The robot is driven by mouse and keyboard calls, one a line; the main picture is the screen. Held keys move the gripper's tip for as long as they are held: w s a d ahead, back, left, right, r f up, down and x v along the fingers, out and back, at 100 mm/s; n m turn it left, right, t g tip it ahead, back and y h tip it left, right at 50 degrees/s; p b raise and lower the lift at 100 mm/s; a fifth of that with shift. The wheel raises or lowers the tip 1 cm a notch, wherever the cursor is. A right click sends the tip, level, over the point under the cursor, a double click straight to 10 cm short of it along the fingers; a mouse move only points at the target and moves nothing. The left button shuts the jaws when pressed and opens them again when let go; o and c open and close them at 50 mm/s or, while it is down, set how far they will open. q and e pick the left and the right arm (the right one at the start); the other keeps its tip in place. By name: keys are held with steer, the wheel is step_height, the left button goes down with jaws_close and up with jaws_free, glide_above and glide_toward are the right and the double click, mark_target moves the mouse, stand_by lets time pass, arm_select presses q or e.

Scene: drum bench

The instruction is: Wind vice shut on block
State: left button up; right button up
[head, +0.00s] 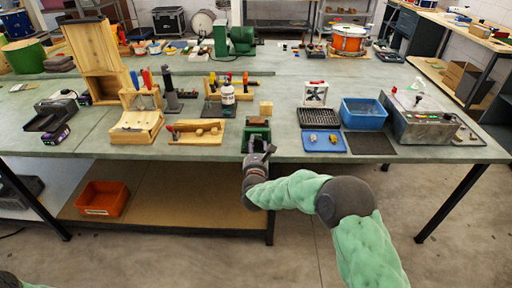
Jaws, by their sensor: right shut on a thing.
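The green vice (257,130) stands at the front edge of the bench, near the middle of the head view. A small pale wooden block (266,107) shows just behind the vice, on the bench top. I cannot tell whether anything sits between the vice jaws. My right gripper (258,149) is at the front of the vice, level with the bench edge, and is shut on the vice handle. The gripper mostly hides the handle, so its angle cannot be read. My left gripper is out of view.
Left of the vice lies a wooden tray (196,138) with small parts. Right of it are a blue mat (324,148), a blue bin (363,107) and a grey machine (419,122). An orange bin (103,197) sits on the lower shelf. Floor in front is clear.

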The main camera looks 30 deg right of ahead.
steer(key=shift+s+a+f, duration=0.1)
steer(key=shift+s+f, duration=0.1)
steer(key=shift+f, duration=0.5)
steer(key=o, duration=1.2)
steer(key=shift+c, duration=0.2)
steer(key=shift+r, duration=0.25)
steer(key=shift+r, duration=0.1)
steer(key=v, duration=1.2)
